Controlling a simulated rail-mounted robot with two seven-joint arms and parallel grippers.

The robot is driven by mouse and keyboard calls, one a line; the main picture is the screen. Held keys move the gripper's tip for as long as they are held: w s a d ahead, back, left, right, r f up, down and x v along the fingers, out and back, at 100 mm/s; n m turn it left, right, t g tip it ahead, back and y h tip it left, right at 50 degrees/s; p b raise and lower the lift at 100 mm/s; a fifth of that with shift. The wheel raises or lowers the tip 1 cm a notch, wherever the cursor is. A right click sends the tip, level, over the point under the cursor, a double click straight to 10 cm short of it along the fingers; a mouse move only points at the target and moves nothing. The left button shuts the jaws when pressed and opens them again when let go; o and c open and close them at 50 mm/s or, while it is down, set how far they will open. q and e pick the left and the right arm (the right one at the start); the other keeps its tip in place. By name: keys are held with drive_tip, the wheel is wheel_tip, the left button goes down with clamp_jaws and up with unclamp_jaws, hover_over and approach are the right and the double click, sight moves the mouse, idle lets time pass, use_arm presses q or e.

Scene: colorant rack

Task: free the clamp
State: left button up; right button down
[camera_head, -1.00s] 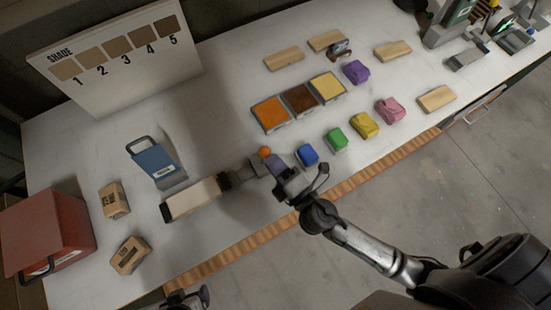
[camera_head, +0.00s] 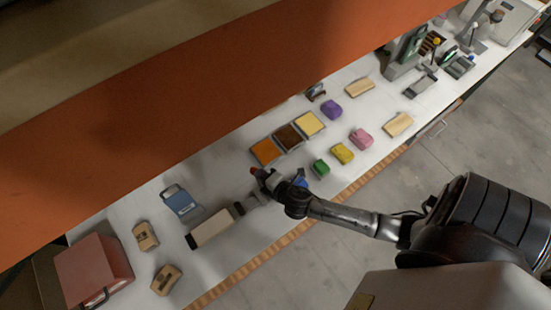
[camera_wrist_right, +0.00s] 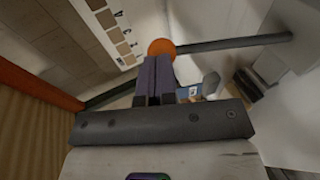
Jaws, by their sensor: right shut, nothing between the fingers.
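The likely clamp is a pale block with dark ends (camera_head: 212,228) near the bench's front edge, with a grey part reaching right. A small orange ball (camera_head: 254,171) is beyond that part's right end. My right gripper (camera_head: 264,177) is shut and empty beside the ball. In the right wrist view its purple fingers (camera_wrist_right: 154,78) are together, with the orange ball (camera_wrist_right: 161,47) at their tips. I cannot tell whether they touch it. My arm partly hides the grey part's right end. My left gripper is out of view.
A blue container (camera_head: 180,203) stands behind the pale block. A blue block (camera_head: 301,178), green block (camera_head: 320,168) and colour trays (camera_head: 266,152) are right. An orange beam (camera_head: 200,120) crosses the upper view.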

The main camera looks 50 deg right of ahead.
drive_tip(key=shift+w+d+f+p, duration=0.1)
drive_tip(key=shift+w+d+p, duration=0.1)
drive_tip(key=shift+w, duration=0.35)
drive_tip(key=shift+w+d+f+p, duration=0.1)
drive_tip(key=shift+w+p, duration=0.05)
drive_tip(key=shift+w, duration=0.35)
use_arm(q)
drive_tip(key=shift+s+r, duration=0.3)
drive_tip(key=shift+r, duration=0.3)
use_arm(e)
drive_tip(key=shift+f, duration=0.15)
drive_tip(key=shift+d, duration=0.1)
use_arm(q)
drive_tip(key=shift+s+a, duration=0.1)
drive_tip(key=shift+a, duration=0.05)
use_arm(e)
drive_tip(key=shift+f, duration=0.15)
